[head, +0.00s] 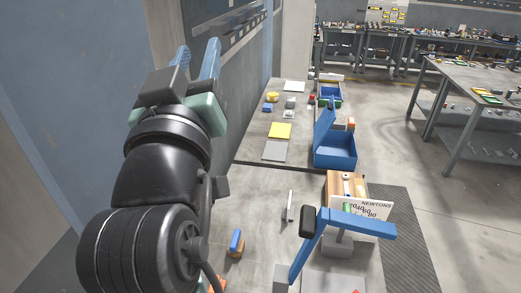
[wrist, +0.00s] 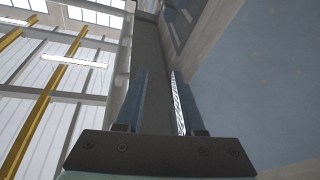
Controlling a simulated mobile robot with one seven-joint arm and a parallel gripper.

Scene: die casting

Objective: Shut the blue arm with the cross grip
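A blue arm (head: 310,250) stands on the near right part of the bench. One bar slopes up from the bench, and a thicker blue bar (head: 358,223) runs to the right from its top. A rounded black grip (head: 308,221) sits at the left of their joint; I cannot make out a cross shape. My gripper (head: 196,58) is up at the left, raised near the wall, well apart from the blue arm. Its two blue fingers are spread with nothing between them, as the wrist view (wrist: 159,76) also shows. The blue arm is not in the wrist view.
A white sign reading NEWTONS (head: 362,209) and a wooden block (head: 346,185) stand behind the blue arm. A blue box (head: 335,150) has its lid raised. A small blue-and-orange piece (head: 236,242) lies near my arm. The wall is close on the left.

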